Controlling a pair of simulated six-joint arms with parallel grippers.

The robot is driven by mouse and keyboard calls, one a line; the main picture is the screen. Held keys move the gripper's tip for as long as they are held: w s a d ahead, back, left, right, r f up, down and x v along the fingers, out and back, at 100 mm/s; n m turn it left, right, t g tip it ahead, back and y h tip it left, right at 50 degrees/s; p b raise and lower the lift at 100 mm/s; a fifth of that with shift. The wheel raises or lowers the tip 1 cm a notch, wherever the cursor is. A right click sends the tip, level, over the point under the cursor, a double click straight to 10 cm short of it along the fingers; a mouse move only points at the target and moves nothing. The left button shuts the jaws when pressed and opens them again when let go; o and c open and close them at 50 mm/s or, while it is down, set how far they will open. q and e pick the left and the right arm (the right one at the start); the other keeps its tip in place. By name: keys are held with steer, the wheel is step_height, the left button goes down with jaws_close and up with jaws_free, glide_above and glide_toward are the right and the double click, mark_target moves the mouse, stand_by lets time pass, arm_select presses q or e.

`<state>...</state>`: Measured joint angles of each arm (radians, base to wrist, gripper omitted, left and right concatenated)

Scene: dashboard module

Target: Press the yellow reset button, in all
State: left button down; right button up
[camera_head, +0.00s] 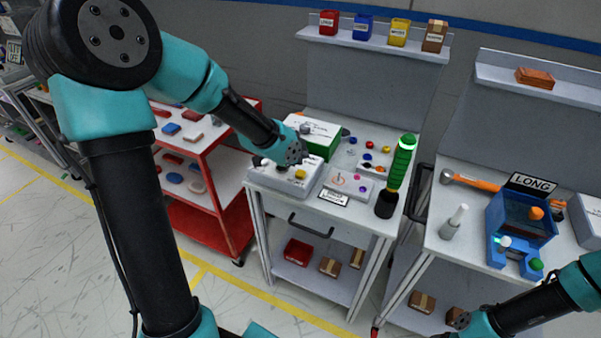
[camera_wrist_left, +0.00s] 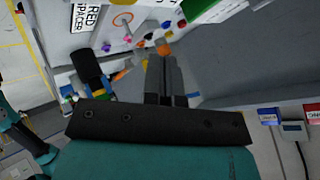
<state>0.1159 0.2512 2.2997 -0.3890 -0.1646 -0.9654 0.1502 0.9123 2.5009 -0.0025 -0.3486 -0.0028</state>
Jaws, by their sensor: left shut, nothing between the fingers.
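The yellow reset button (camera_head: 300,174) stands on the right part of a white module (camera_head: 270,180) on the middle bench in the head view. My left arm reaches in over this module, and its black end hangs above and left of the button, covering part of the module. The left fingers are hidden in the head view. In the left wrist view the left gripper (camera_wrist_left: 160,62) is shut and empty; I cannot make out the button there, nor tell whether a finger touches it.
A green-and-white box (camera_head: 318,133) stands behind the module. A blue fixture (camera_head: 497,215) is on the right bench, and a red cart (camera_head: 205,145) is at left.

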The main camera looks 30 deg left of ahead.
mark_target(301, 174)
arm_select(q)
steer(key=shift+f, duration=1.95)
steer(key=shift+f, duration=0.2)
stand_by(0.4)
steer(key=shift+f, duration=0.2)
steer(key=shift+f, duration=0.5)
stand_by(1.0)
steer(key=shift+r, duration=0.95)
steer(key=shift+r, duration=2.5)
